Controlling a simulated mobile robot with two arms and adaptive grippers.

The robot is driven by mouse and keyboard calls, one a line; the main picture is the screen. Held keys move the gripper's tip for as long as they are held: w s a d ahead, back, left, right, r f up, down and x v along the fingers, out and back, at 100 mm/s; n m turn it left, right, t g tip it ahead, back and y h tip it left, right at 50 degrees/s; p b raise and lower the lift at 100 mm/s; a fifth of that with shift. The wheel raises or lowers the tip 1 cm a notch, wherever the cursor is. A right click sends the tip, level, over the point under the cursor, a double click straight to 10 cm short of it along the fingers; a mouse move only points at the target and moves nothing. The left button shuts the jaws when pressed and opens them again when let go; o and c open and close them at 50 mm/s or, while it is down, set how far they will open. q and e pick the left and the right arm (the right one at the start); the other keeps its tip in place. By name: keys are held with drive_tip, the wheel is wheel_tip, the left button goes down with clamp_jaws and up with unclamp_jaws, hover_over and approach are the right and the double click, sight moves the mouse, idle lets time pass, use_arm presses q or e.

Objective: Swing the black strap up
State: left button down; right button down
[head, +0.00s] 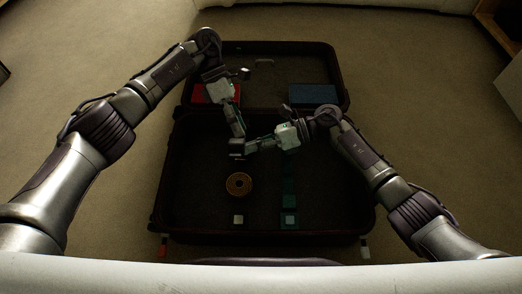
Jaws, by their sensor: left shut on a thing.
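The open suitcase (160,190) lies on the floor, its lid (338,62) laid back on the far side. My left gripper (237,150) reaches down over the middle of the near half, shut on a dark piece that looks like the black strap. The strap hardly stands out from the dark lining, so its course is unclear. A small pale square (238,219) lies near the front edge, below that gripper. My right gripper (254,147) points left, close beside the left fingertips; whether its fingers are open is unclear.
An orange coil (238,184) lies inside the near half. A teal strap (289,190) with a pale square end (289,219) runs to its right. A red item (203,95) and a blue item (313,94) sit in the lid. Carpet around is clear.

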drive_tip(key=shift+w+r, duration=0.4)
drive_tip(key=shift+r, duration=0.2)
